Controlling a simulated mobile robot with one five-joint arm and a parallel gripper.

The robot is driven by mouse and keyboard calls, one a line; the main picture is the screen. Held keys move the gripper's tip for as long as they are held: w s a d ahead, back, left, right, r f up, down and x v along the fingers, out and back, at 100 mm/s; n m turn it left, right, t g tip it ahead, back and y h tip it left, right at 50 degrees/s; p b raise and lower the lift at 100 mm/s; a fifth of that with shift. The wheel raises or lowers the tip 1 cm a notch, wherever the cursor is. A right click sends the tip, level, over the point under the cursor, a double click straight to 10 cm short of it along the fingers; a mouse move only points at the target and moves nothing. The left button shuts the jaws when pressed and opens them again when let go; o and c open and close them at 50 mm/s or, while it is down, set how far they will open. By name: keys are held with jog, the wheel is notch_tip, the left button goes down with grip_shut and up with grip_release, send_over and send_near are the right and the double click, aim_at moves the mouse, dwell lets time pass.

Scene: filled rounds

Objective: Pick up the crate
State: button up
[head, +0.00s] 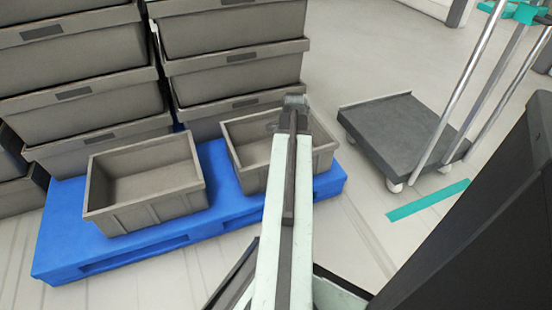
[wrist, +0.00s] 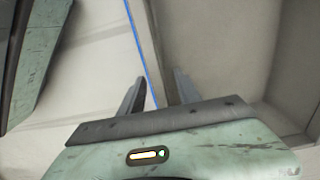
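Two open, empty grey crates stand side by side on the front of a blue pallet (head: 160,240). The left crate (head: 150,205) is clear of my arm in the head view. My arm crosses in front of the right crate (head: 245,165), hiding part of it. In the wrist view, my gripper (wrist: 160,78) is open, its two fingers apart. The crate's wall (wrist: 152,40) runs between them, with the crate's inside (wrist: 220,60) to the right and floor to the left. I cannot tell whether a finger touches the wall.
Tall stacks of grey crates (head: 85,100) stand behind, close to the front crates. A dark platform cart (head: 400,130) with metal posts stands to the right. A teal strip (head: 428,200) lies on the floor near it. Open floor lies between pallet and cart.

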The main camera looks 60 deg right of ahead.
jog(key=shift+r, duration=0.1)
jog(key=shift+c, duration=0.3)
grip_shut()
dwell(1.0)
